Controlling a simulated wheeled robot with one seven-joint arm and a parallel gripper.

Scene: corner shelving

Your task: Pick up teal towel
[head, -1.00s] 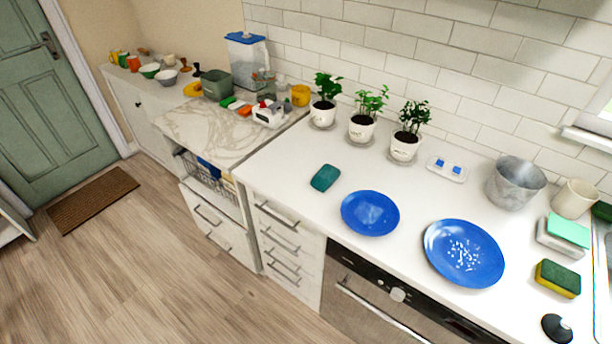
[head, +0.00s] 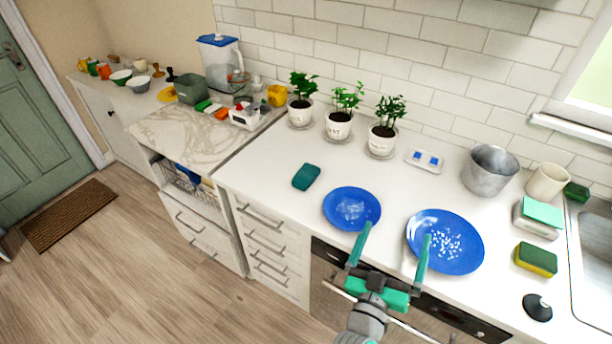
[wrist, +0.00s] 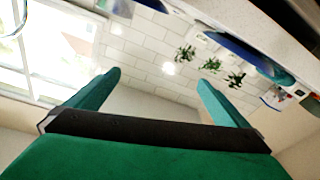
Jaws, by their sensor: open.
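The teal towel (head: 306,177) is a small folded dark teal block lying flat on the white counter, left of the blue plates in the head view. My gripper (head: 395,243) is open and empty, with its two teal fingers spread in front of the blue plates, to the right of the towel and nearer the counter's front edge. In the wrist view my gripper (wrist: 155,85) also shows open with nothing between its fingers. I cannot make out the towel in the wrist view.
A blue plate (head: 352,208) lies right of the towel, and a larger speckled blue plate (head: 446,242) lies further right. Potted plants (head: 338,124) stand behind along the tiled wall. A metal pot (head: 489,171) stands at right. The counter left of the towel is clear.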

